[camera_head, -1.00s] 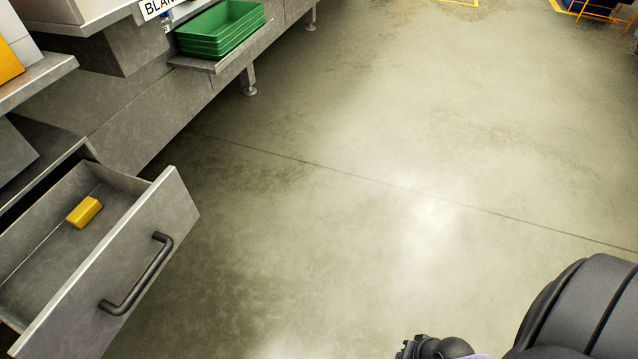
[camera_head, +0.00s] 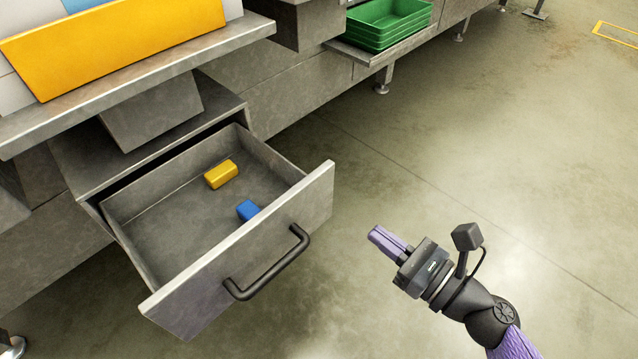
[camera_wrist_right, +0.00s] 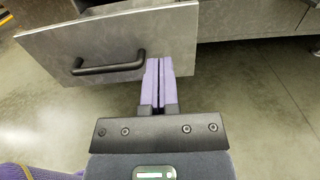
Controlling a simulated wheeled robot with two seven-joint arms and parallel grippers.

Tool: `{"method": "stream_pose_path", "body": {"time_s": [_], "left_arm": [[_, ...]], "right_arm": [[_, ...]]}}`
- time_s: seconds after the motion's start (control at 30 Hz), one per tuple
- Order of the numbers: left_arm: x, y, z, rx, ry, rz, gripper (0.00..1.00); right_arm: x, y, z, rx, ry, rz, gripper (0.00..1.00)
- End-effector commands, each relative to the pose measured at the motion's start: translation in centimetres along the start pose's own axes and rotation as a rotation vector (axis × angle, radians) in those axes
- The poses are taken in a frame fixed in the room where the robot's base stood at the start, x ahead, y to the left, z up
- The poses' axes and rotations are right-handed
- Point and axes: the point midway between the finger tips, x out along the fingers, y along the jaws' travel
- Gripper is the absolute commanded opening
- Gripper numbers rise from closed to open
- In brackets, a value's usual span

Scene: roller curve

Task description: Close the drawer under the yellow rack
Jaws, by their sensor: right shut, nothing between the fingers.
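The grey metal drawer (camera_head: 250,248) stands pulled open below the yellow rack (camera_head: 120,42). Its black bar handle (camera_head: 268,268) is on the front panel. A yellow block (camera_head: 221,174) and a blue block (camera_head: 247,210) lie inside the drawer. My right gripper (camera_head: 375,236) has purple fingers, shut and empty. It is to the right of the drawer front, apart from it in the head view. In the right wrist view, the shut fingers (camera_wrist_right: 158,70) overlap the right part of the drawer front (camera_wrist_right: 120,40), to the right of the handle (camera_wrist_right: 107,68). My left gripper is not in view.
Green stacked trays (camera_head: 388,20) sit on a shelf at the back. A grey ledge (camera_head: 140,80) overhangs the rear of the drawer. The concrete floor (camera_head: 420,160) to the right of the drawer is clear.

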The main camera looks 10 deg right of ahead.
Motion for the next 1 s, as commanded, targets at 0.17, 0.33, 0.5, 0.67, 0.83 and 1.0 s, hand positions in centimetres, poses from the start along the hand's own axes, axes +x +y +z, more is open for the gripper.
{"method": "stream_pose_path", "body": {"time_s": [0.17,0.33,0.5,0.67,0.83,1.0], "left_arm": [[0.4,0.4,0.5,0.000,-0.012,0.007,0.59],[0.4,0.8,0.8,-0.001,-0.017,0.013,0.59],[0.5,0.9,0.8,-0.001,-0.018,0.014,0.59],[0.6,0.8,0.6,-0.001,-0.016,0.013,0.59],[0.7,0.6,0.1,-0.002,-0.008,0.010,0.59],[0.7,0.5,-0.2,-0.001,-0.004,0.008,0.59]], "right_arm": [[3.9,0.0,-0.1,-0.007,-0.001,0.002,0.00],[7.6,-0.1,-0.1,-0.007,0.000,0.000,0.00],[10.6,-0.1,-0.1,-0.006,0.003,-0.001,0.00],[12.1,0.0,-0.2,-0.005,0.004,-0.001,0.00],[12.5,-0.1,-0.2,-0.006,0.005,-0.001,0.00],[12.4,0.0,-0.2,-0.006,0.005,-0.001,0.00]]}}
